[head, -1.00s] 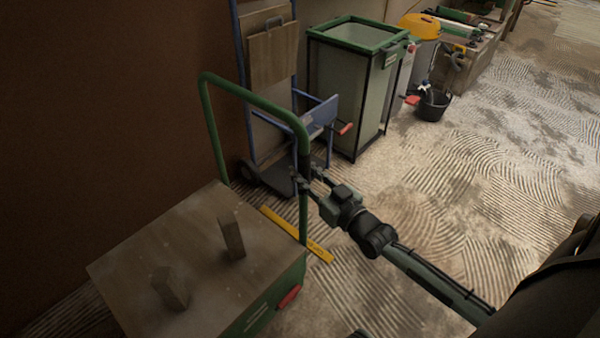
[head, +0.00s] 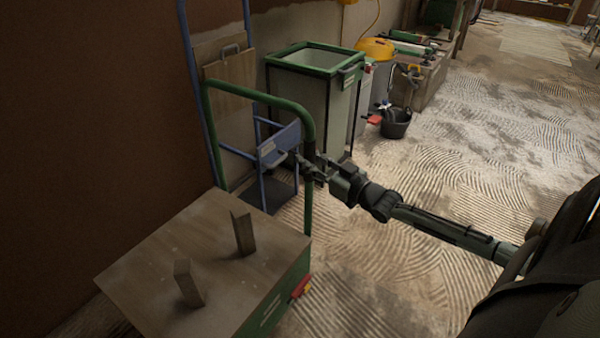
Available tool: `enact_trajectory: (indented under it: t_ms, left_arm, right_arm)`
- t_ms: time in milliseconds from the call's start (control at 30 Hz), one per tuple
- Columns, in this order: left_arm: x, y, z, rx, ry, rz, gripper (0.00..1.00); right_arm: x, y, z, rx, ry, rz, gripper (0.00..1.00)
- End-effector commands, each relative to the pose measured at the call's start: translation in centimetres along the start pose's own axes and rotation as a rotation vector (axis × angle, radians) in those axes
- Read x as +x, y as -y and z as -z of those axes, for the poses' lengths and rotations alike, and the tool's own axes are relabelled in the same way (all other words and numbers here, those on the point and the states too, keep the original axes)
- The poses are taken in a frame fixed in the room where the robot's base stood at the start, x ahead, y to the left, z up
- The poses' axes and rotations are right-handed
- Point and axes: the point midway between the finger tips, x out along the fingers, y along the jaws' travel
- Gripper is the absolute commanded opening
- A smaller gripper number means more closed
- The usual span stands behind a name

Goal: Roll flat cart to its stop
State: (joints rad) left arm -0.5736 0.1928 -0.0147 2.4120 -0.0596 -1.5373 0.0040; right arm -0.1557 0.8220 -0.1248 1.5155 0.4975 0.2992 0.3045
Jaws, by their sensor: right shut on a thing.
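The flat cart (head: 205,245) stands at lower left in the head view, with a wooden deck, a green side with a red part, and a tall green push handle (head: 258,98) at its far end. Two wooden blocks stand on the deck, one further back (head: 242,231) and one nearer (head: 188,283). My right gripper (head: 312,168) is shut on the right upright of the handle. My left gripper is out of view. No stop can be made out; the floor just beyond the cart is largely hidden.
A blue hand truck (head: 279,147) stands just behind the handle, against the brown wall (head: 80,130). Beyond it are a green-framed bin (head: 305,95), a yellow-topped container (head: 375,49) and a black bucket (head: 396,122). The ridged floor to the right is clear.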

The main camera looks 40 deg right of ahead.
Motion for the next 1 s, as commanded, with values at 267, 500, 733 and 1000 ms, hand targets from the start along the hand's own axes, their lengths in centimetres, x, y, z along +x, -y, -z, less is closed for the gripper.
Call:
enact_trajectory:
  t_ms: [267, 500, 733, 1000]
  left_arm:
    - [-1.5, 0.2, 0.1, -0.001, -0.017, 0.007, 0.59]
    - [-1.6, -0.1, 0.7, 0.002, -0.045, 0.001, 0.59]
    - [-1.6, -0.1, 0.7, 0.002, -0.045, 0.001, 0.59]
    - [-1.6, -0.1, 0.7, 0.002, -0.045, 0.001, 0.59]
  right_arm:
    - [0.3, -1.9, -0.1, -0.002, 0.001, 0.001, 0.00]
    - [0.4, -2.3, 0.0, -0.002, 0.001, -0.002, 0.00]
    - [0.4, -2.5, 0.1, -0.002, 0.001, -0.005, 0.00]
    - [0.5, -2.4, 0.1, -0.002, 0.000, -0.003, 0.48]
